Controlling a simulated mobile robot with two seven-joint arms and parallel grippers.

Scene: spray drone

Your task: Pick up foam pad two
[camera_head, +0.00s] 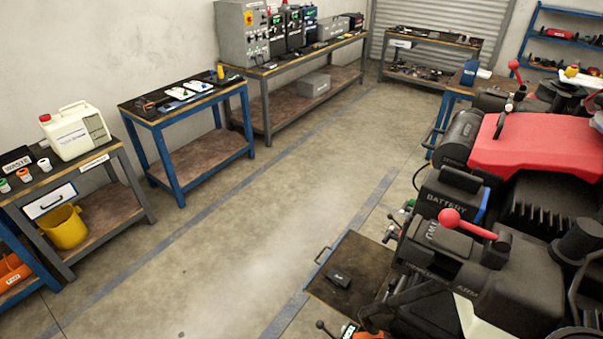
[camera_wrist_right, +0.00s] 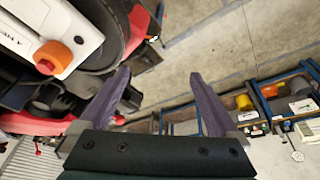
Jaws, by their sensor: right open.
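I cannot make out which thing is foam pad two; no pad with that label is readable in either view. A small black block (camera_head: 339,279) lies on the dark floor plate (camera_head: 352,262) beside the drone in the head view. The large black and red spray drone (camera_head: 530,145) fills the right side of the head view. My right gripper (camera_wrist_right: 160,78) shows in the right wrist view, its two purple fingers apart with nothing between them. My left gripper is in neither view.
A blue table (camera_head: 165,118) with white trays, a table with a white jug (camera_head: 77,132), and a long bench with grey equipment (camera_head: 243,32) line the left wall. A yellow bucket (camera_head: 63,227) stands on a low shelf. The concrete floor (camera_head: 240,215) between is clear.

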